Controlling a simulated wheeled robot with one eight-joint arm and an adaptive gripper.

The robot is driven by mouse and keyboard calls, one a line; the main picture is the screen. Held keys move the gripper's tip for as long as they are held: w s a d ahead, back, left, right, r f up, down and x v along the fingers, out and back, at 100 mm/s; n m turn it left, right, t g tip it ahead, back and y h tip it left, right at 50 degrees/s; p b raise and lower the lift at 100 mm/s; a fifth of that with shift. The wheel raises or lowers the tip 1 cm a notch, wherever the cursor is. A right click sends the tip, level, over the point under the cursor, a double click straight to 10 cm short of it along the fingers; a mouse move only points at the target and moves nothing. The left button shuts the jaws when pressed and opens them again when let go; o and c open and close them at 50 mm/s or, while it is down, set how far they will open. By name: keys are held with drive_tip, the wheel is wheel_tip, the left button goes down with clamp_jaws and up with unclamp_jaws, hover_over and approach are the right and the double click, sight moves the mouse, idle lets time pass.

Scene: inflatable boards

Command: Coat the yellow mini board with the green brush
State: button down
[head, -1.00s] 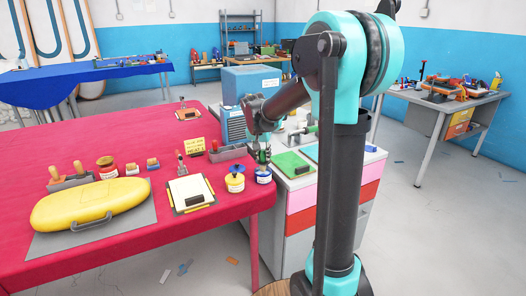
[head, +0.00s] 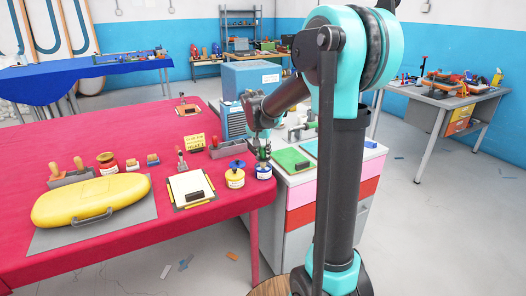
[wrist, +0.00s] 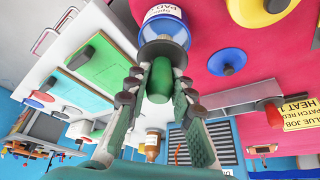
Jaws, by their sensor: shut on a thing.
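The yellow mini board (head: 92,200) lies on a grey mat at the left front of the red table, with a dark handle on its near side. My gripper (head: 262,148) is above the table's right edge, far right of the board. In the wrist view my gripper (wrist: 160,84) is shut on the green brush (wrist: 160,74), holding it by its green handle. The brush's far end meets or overlaps a blue-and-white pot (wrist: 166,24) in that view; I cannot tell whether it is inside. The pot (head: 264,171) stands just below my gripper in the head view.
A yellow pot (head: 235,178) and a white pad with a black block (head: 195,193) stand between gripper and board. Brushes in a grey holder (head: 72,176) and a red jar (head: 107,164) are behind the board. A white-topped cabinet (head: 325,160) adjoins the right.

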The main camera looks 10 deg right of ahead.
drive_tip(key=shift+f, duration=0.45)
idle(1.2)
drive_tip(key=shift+r, duration=3.5)
